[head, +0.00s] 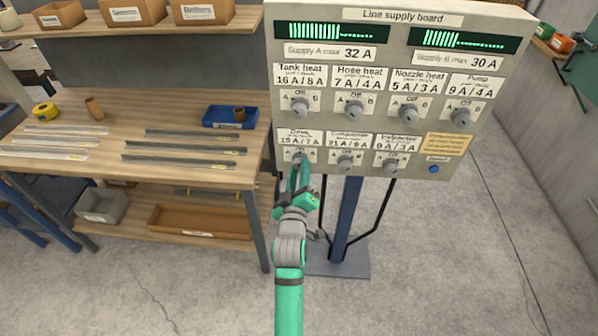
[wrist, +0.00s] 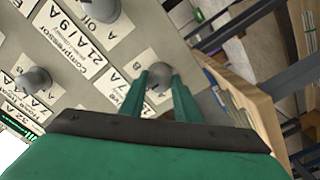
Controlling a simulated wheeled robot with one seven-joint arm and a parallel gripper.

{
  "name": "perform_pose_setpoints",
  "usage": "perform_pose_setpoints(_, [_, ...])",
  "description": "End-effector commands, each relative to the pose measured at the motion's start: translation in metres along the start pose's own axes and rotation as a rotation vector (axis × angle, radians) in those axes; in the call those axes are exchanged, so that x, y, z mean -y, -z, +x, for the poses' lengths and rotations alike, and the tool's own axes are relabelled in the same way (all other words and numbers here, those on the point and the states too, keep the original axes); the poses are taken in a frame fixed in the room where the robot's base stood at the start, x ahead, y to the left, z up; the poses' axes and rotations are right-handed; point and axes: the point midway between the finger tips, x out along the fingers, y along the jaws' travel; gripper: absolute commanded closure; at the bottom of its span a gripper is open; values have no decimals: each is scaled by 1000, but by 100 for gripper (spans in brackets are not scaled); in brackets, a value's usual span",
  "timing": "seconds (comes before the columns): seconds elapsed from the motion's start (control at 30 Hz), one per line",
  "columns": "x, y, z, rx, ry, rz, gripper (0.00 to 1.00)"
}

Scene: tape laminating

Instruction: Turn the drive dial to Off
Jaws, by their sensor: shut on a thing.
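The line supply board (head: 400,121) stands upright with two rows of grey dials. The drive dial (head: 299,157) is at the left end of the lower row, under a label that appears to read "Drive". My gripper (head: 299,168) reaches up to it from below, and its green fingers partly hide it. In the wrist view, my gripper (wrist: 160,82) is shut on the drive dial (wrist: 158,73), with one finger on either side of the knob. The dial's exact pointer direction is hidden by the fingers.
The compressor dial (head: 345,162) sits close to the right of my gripper, and the tank heat dial (head: 299,106) is above. A workbench (head: 200,172) with strips and a blue tray (head: 230,117) stands at the left. The floor to the right is clear.

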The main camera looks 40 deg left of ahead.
Motion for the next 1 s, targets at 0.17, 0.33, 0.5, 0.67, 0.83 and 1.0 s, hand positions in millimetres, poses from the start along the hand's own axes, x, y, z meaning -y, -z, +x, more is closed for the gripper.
perform_pose_setpoints(0.17, [2, 2, -1, -3, 2, 1, 93])
perform_pose_setpoints(0.33, [1, 1, 0, -2, 2, 2, 52])
perform_pose_setpoints(0.5, [1, 1, 0, -1, 1, 1, 52])
perform_pose_setpoints(0.67, [1, 0, -2, -1, 1, 1, 52])
perform_pose_setpoints(0.83, [1, 0, -17, 0, 1, 2, 52])
perform_pose_setpoints(1.0, [1, -1, -46, 1, 2, 2, 52])
